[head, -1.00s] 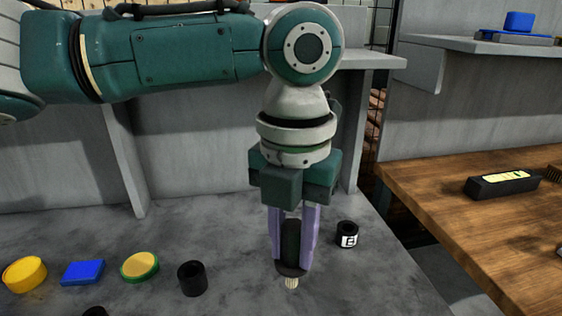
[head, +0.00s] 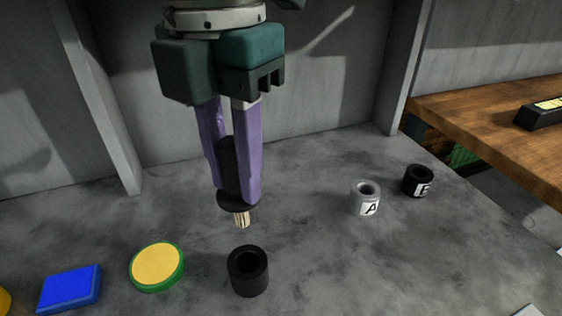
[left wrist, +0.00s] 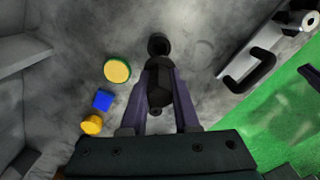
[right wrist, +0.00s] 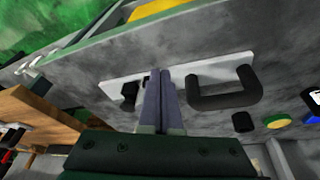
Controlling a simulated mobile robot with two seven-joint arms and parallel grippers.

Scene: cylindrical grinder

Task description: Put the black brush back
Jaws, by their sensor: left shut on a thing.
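My left gripper (head: 235,190) is shut on the black brush (head: 228,160) and holds it nearly upright in the air, pale bristles down. A plain black cup (head: 249,288) stands open and empty-looking on the grey surface, just in front and right of the bristles in the head view. In the left wrist view the brush (left wrist: 158,88) lies between the fingers, with the black cup (left wrist: 158,46) beyond its tip. My right gripper (right wrist: 160,75) shows only in the right wrist view; its fingers are together with nothing seen between them.
A grey cup marked A (head: 366,206) and a black lettered cup (head: 414,187) stand at the right. A yellow-and-green disc (head: 157,268) and blue block (head: 70,288) are at the left. In the right wrist view a dark handle (right wrist: 225,100) is close to my right fingers.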

